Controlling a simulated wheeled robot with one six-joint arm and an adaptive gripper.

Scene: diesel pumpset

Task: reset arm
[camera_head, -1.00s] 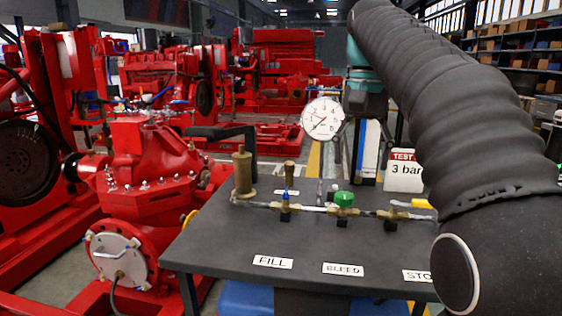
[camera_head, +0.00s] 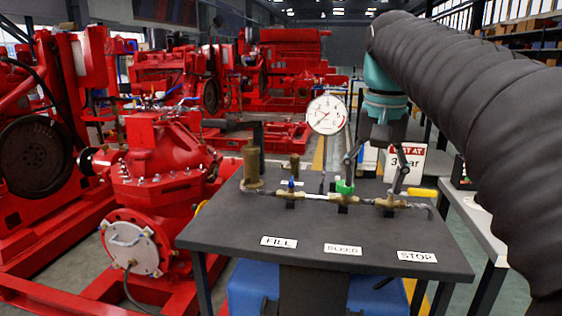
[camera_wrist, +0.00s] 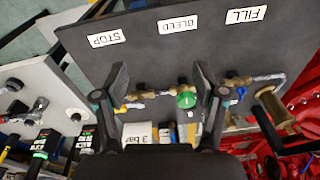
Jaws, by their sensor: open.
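My gripper (camera_head: 376,178) hangs from the teal wrist above the back of the dark test bench (camera_head: 235,228). Its two fingers are spread and nothing is between them. In the wrist view the open gripper (camera_wrist: 160,88) shows over the bench, with the green valve knob (camera_wrist: 186,100) beyond the right finger's side of the gap. In the head view the green knob (camera_head: 344,187) is just left of and below the fingers. The pressure gauge (camera_head: 326,114) stands left of my gripper. I cannot tell whether a finger touches the pipework.
The bench carries a brass pipe line with a blue-handled valve (camera_head: 291,185) and a yellow lever (camera_head: 423,192). Labels read FILL (camera_head: 279,242), BLEED and STOP (camera_head: 417,256). A 3 bar sign (camera_head: 408,160) stands behind. A red pump (camera_head: 160,165) is left; a light table (camera_head: 475,225) is right.

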